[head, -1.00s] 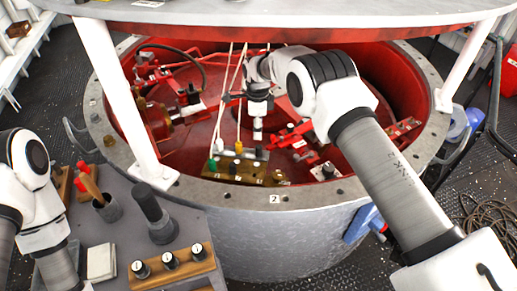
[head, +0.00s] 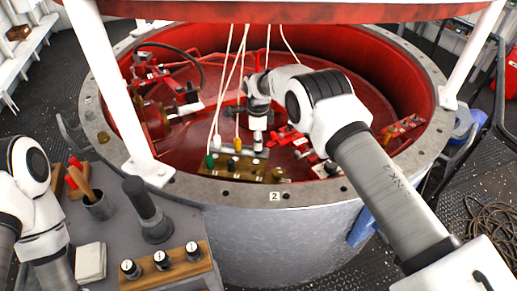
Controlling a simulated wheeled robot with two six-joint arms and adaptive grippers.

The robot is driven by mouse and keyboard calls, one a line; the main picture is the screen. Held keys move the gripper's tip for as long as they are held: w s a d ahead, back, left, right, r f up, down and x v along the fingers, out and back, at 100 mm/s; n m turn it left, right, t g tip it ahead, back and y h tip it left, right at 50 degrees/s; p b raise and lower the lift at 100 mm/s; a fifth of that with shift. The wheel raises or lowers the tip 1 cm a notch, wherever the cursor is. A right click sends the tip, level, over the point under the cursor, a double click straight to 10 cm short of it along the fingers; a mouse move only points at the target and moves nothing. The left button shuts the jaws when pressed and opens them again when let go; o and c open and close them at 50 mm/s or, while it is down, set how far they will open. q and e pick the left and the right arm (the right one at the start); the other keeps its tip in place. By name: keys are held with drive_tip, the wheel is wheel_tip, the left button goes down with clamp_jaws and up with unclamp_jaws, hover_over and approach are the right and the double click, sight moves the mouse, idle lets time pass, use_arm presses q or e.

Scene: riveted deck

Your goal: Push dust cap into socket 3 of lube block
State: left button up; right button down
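The lube block (head: 232,170) is a brass-coloured block low inside the red drum, near its front wall. A green piece (head: 210,161) stands at its left and an orange-yellow piece (head: 238,145) near its middle. My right gripper (head: 257,141) points down just above the block's right part. Its pale tips are too small to tell whether they are open or shut, or whether a dust cap is between them. Whether it touches the block is unclear. My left arm is at the left edge, and its gripper is out of view.
A wooden rack (head: 181,270) with black knob-like pieces stands on the grey bench, beside a dark upright cylinder (head: 142,200) and a tool cup (head: 99,207). The drum's bolted rim (head: 330,189) and white posts surround the work.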

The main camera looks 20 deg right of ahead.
use_arm(q)
drive_tip(key=shift+r, duration=0.1)
drive_tip(key=shift+r+p, duration=1)
drive_tip(key=shift+p, duration=0.05)
use_arm(e)
drive_tip(key=shift+r, duration=2)
drive_tip(key=shift+d, duration=0.1)
